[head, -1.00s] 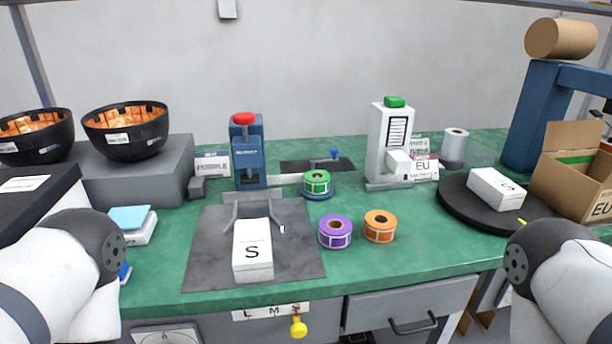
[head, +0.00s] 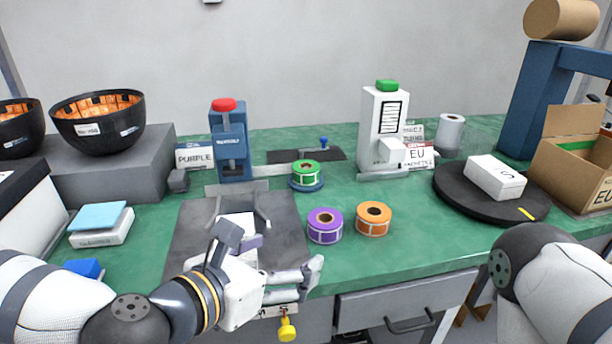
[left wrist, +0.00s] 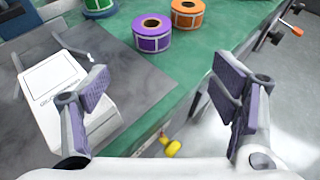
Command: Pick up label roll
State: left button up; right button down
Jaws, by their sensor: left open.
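A purple label roll (head: 325,227) lies flat on the green bench, just left of an orange label roll (head: 373,219). A green label roll (head: 306,172) sits farther back on a small blue holder. My left gripper (head: 276,254) is open and empty over the front edge of the bench, nearer than the purple roll and left of it. In the left wrist view, the purple roll (left wrist: 152,34) and orange roll (left wrist: 187,12) appear beyond the spread fingers (left wrist: 163,90), apart from them. My right arm shows at the right, but its gripper is out of view.
A white box (left wrist: 66,88) lies on the dark mat (head: 187,235) beside the left gripper. A blue press (head: 230,145) and a white dispenser (head: 381,128) stand behind. A dark turntable (head: 452,198) holds another box at the right. A yellow tag (head: 287,328) hangs at the front edge.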

aim_at(302, 177)
jog(key=i, duration=0.9)
